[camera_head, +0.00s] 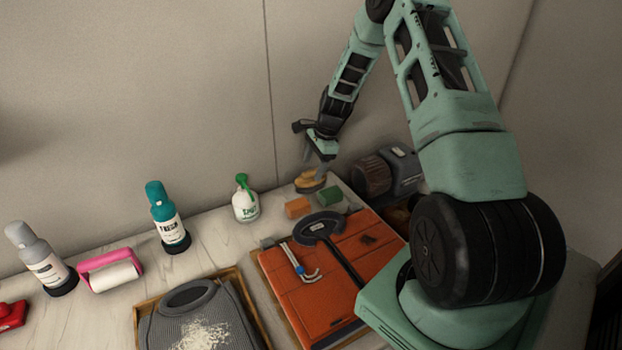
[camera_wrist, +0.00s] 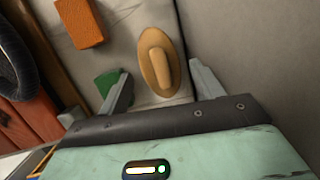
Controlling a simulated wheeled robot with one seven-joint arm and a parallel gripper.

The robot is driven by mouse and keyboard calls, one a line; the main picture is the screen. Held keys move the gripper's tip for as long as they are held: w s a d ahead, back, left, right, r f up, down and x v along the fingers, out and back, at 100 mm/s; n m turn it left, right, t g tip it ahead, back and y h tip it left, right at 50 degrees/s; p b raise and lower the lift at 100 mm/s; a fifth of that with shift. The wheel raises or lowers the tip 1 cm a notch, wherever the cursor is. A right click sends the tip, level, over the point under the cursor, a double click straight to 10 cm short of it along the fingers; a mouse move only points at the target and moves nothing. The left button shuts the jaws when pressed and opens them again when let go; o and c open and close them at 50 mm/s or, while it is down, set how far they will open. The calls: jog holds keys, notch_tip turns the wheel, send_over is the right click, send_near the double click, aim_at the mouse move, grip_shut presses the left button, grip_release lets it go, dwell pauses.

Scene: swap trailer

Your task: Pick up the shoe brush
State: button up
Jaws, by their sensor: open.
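The shoe brush (camera_wrist: 161,65) shows in the wrist view as an oval tan wooden piece with a raised grip along its middle. It lies on the pale tabletop close to the wall. In the head view the brush (camera_head: 309,181) is at the far end of the table, just below my gripper (camera_head: 319,165). In the wrist view my gripper (camera_wrist: 160,88) is open, with one finger on each side of the brush's near end. The fingers appear apart from it. I cannot tell the exact height of the fingertips above the table.
A green block (camera_wrist: 107,82) lies close beside the left finger, and an orange block (camera_wrist: 80,22) lies farther left. The wall (camera_wrist: 245,45) is close on the right. A dark motor-like machine (camera_head: 388,172) and an orange case (camera_head: 325,268) stand nearby in the head view.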

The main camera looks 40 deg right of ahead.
aim_at(312, 171)
jog(key=shift+p+x, duration=1.2)
jog(key=shift+x, duration=1.55)
jog(key=shift+s+d, duration=0.1)
jog(key=c, duration=0.8)
